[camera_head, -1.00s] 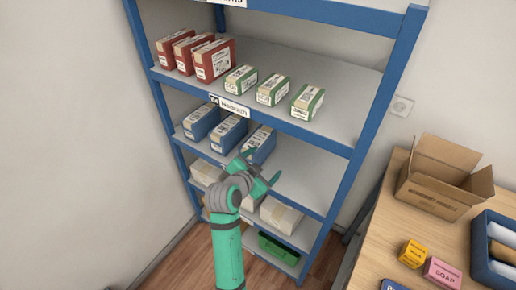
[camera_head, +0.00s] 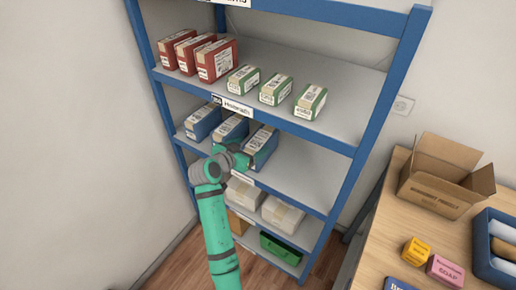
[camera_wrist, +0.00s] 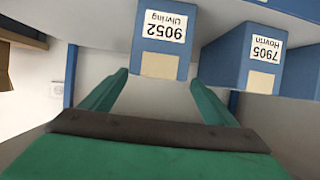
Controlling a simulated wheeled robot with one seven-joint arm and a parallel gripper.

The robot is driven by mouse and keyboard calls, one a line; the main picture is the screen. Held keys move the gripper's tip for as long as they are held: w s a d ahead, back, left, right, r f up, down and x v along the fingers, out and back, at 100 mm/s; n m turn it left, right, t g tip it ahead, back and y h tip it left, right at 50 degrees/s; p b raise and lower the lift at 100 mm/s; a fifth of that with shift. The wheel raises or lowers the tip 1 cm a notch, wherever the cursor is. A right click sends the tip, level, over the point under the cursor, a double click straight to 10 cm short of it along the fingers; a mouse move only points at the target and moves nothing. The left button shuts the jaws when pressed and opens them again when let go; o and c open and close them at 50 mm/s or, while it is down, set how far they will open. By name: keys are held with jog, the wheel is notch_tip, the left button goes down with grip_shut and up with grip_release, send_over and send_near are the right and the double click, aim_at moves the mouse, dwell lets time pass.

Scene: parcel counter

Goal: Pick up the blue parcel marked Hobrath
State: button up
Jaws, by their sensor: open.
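Three blue parcels stand on the middle shelf in the head view: left (camera_head: 202,121), middle (camera_head: 230,127) and right (camera_head: 262,145). In the wrist view, upside down, one blue parcel (camera_wrist: 165,62) reads "9052 Ulvring". Another blue parcel (camera_wrist: 232,62) reads roughly "7905 Hovrin". No label legibly reads Hobrath; the left parcel's name is too small to read. My gripper (camera_head: 240,157) is at the front of the middle and right parcels. In the wrist view my gripper (camera_wrist: 158,80) is open and empty, its fingers facing the Ulvring parcel's front; whether they touch it is unclear.
A label strip (camera_head: 232,107) sits on the shelf edge above. Red parcels (camera_head: 216,62) and green-white parcels (camera_head: 274,88) stand on that upper shelf. White parcels (camera_head: 282,214) and a green bin (camera_head: 280,248) are below. A wooden table (camera_head: 375,235) holds an open carton (camera_head: 445,190).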

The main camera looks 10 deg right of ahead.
aim_at(257, 142)
jog(key=shift+d+x, duration=0.25)
jog(key=shift+x, duration=3.25)
jog(key=shift+s+r, duration=0.15)
jog(key=shift+r, duration=0.1)
jog(key=c, duration=1.5)
